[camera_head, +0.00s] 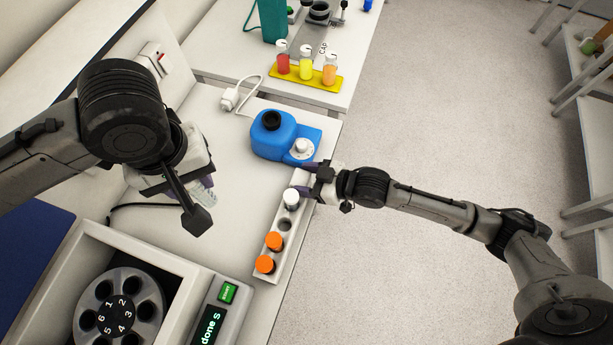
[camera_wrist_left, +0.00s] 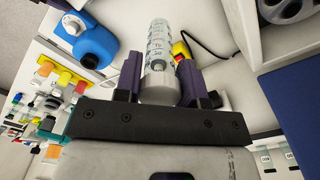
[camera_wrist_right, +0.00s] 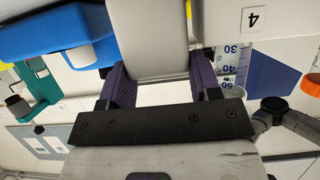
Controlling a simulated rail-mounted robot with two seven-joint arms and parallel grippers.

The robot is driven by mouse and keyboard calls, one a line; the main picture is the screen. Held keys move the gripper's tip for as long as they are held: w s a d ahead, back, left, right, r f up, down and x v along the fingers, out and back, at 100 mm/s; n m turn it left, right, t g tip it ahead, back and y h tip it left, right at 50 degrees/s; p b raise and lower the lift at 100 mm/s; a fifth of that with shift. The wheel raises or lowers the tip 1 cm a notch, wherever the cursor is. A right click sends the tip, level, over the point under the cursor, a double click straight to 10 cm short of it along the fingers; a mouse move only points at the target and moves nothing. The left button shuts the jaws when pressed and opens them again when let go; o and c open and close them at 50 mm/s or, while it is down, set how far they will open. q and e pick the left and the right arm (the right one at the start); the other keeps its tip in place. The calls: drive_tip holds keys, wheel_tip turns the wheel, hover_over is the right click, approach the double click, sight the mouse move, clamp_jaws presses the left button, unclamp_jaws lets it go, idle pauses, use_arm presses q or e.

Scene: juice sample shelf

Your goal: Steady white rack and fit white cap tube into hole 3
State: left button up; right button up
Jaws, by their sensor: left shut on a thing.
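The narrow white rack (camera_head: 261,249) lies along the table's right edge in the head view. From the near end it shows two orange-capped tubes (camera_head: 265,264), an empty hole (camera_head: 284,224) and a white-capped tube (camera_head: 291,199). My left gripper (camera_head: 192,187) is shut on a clear graduated tube with a whitish-grey cap (camera_wrist_left: 159,84); it holds the tube above the table, left of the rack. My right gripper (camera_head: 314,182) is at the rack's far end, with its fingers on either side of a white block (camera_wrist_right: 150,40) in the right wrist view; whether they clamp it is unclear.
A blue device (camera_head: 275,140) stands just beyond the rack. A centrifuge with a numbered rotor (camera_head: 121,313) is at the near left, with a green-lit display panel (camera_head: 212,325). A yellow rack (camera_head: 304,77) with coloured tubes is farther back. Bare table lies left of the rack.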

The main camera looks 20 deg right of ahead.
drive_tip(key=c, duration=0.3)
use_arm(q)
drive_tip(key=s+d+f+m, duration=0.1)
drive_tip(key=s+d+f, duration=0.1)
drive_tip(key=d+f, duration=0.3)
drive_tip(key=s+d+f+m, duration=0.1)
drive_tip(key=d+f, duration=0.5)
drive_tip(key=f, duration=0.6)
drive_tip(key=shift+s+f, duration=0.3)
drive_tip(key=shift+s, duration=0.45)
